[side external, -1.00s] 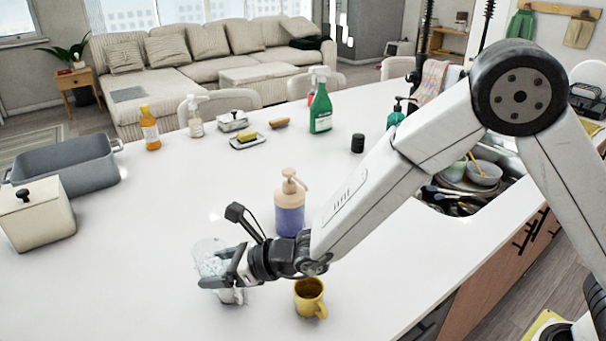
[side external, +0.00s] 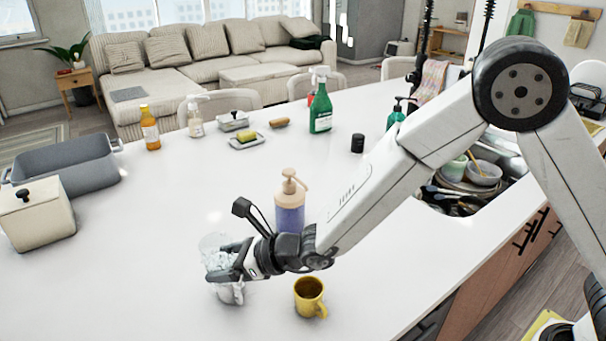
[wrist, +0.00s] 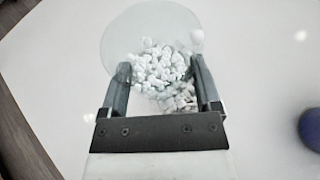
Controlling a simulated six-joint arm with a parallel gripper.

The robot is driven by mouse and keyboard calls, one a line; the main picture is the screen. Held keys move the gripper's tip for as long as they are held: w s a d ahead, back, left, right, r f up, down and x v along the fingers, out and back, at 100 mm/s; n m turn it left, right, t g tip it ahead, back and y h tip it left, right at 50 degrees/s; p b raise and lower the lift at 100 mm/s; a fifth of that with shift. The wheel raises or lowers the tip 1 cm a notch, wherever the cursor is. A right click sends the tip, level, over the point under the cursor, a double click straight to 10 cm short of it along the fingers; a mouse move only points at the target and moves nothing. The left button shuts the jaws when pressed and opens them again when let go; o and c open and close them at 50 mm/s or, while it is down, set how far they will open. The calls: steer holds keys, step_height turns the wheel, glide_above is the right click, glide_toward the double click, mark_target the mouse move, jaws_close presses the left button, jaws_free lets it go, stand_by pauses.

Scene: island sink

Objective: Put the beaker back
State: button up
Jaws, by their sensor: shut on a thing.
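A clear glass beaker (side external: 213,243) holding white pieces is between the jaws of my gripper (side external: 225,262), near the front of the white counter. In the wrist view, the beaker (wrist: 125,35) shows its wide round outline, with the white pieces between the two fingers of my gripper (wrist: 162,82). My gripper is shut on the beaker.
A yellow mug (side external: 309,297) stands close to the right of the gripper. A purple pump bottle (side external: 290,205) stands behind the wrist. A lidded cream box (side external: 37,215) and grey tub (side external: 75,165) are at left. The counter between is clear.

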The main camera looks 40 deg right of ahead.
steer(key=s+d, duration=0.3)
steer(key=d, duration=2.2)
steer(key=s+d, duration=0.6)
steer(key=shift+s+d+f, duration=0.15)
steer(key=shift+s+f, duration=0.2)
steer(key=shift+f, duration=0.1)
steer(key=shift+f, duration=2.15)
steer(key=shift+f, duration=1.8)
